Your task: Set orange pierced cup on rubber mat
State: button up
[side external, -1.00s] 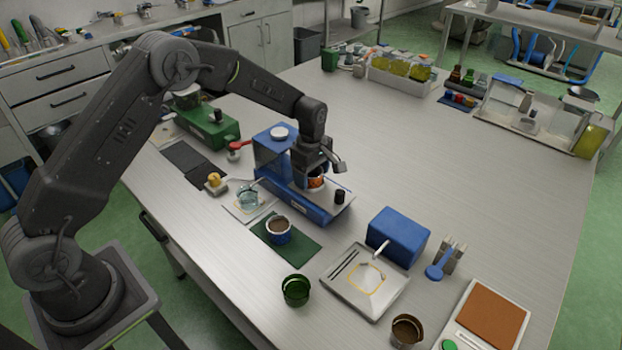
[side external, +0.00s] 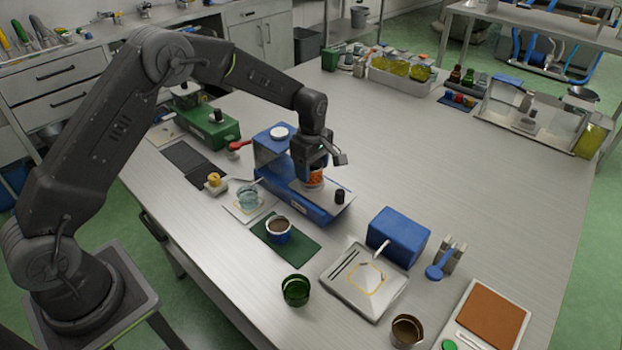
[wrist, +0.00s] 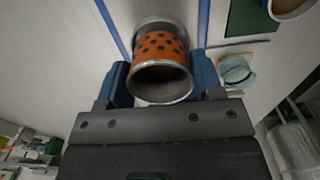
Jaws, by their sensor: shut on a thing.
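The orange pierced cup (wrist: 161,46), an orange band with dark holes between metal rims, is between my gripper's blue fingers (wrist: 162,78) in the wrist view. In the side view the cup (side external: 314,178) shows under my gripper (side external: 314,168), at the metal platform of a blue machine (side external: 292,205). My gripper is shut on it. I cannot tell whether the cup's base touches the platform. I cannot tell which mat is rubber.
A glass beaker (side external: 249,198) and a yellow knobbed object (side external: 214,182) stand left of the machine. A green machine (side external: 206,122) stands behind the dark mat. A green cup (side external: 296,290), a blue box (side external: 398,236) and a metal tray (side external: 340,284) are in front.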

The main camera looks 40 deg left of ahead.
jog(key=shift+r, duration=2.35)
jog(key=shift+r, duration=0.25)
notch_tip(320, 180, up, 10)
jog(key=r, duration=0.1)
jog(key=s+a+n, duration=0.2)
jog(key=s+a, duration=0.3)
jog(key=a, duration=0.5)
jog(key=s+a+n, duration=0.2)
jog(key=s+a, duration=0.3)
jog(key=a, duration=0.5)
jog(key=s+a+n, duration=0.2)
jog(key=s+a, duration=0.2)
jog(key=a, duration=0.6)
jog(key=shift+f, duration=11.4)
